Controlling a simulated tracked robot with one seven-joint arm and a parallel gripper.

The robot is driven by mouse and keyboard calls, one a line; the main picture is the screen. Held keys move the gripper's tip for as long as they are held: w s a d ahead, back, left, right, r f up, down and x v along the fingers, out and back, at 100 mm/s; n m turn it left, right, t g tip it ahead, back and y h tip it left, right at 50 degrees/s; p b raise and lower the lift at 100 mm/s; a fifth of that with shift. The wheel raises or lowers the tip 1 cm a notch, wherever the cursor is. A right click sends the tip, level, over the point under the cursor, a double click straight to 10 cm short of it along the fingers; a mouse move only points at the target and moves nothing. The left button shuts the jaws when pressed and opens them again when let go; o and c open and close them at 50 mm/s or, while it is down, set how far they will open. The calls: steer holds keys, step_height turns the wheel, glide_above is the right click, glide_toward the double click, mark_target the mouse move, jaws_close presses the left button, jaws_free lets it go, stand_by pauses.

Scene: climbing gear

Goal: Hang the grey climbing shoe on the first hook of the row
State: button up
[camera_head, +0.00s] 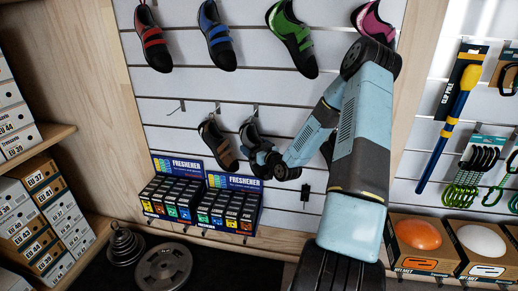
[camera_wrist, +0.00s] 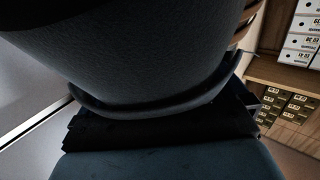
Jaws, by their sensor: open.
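The grey climbing shoe (camera_head: 249,132) hangs toe down on the lower row of the slatted wall, right of a brown shoe. My gripper (camera_head: 264,156) is open at its lower part, which it partly hides. I cannot tell whether they touch. In the wrist view a large dark grey curved surface, seemingly the shoe (camera_wrist: 150,55), fills the upper picture close to the camera; the fingertips are not clear there. The first hook (camera_head: 176,108) of the lower row, at far left, is bare.
The brown shoe (camera_head: 216,144) hangs between the bare hook and the grey shoe. Several coloured shoes hang above, including a blue one (camera_head: 215,36). Freshener boxes (camera_head: 205,195) stand below the lower row. Shoe boxes (camera_head: 38,190) fill shelves at left.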

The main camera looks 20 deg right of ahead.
mark_target(250, 147)
steer(key=shift+c, duration=0.3)
steer(key=c, duration=1)
steer(key=shift+c, duration=0.3)
steer(key=shift+r, duration=0.25)
steer(key=shift+s+a+r, duration=0.1)
steer(key=shift+s+r, duration=0.05)
steer(key=shift+r, duration=0.25)
steer(key=shift+s+a, duration=0.1)
steer(key=shift+s+a+r, duration=0.1)
steer(key=shift+s+a, duration=0.4)
steer(key=shift+s, duration=0.2)
steer(key=shift+s+a+r, duration=0.1)
steer(key=shift+s+a, duration=0.35)
steer(key=shift+s, duration=0.2)
steer(key=shift+s+a, duration=0.1)
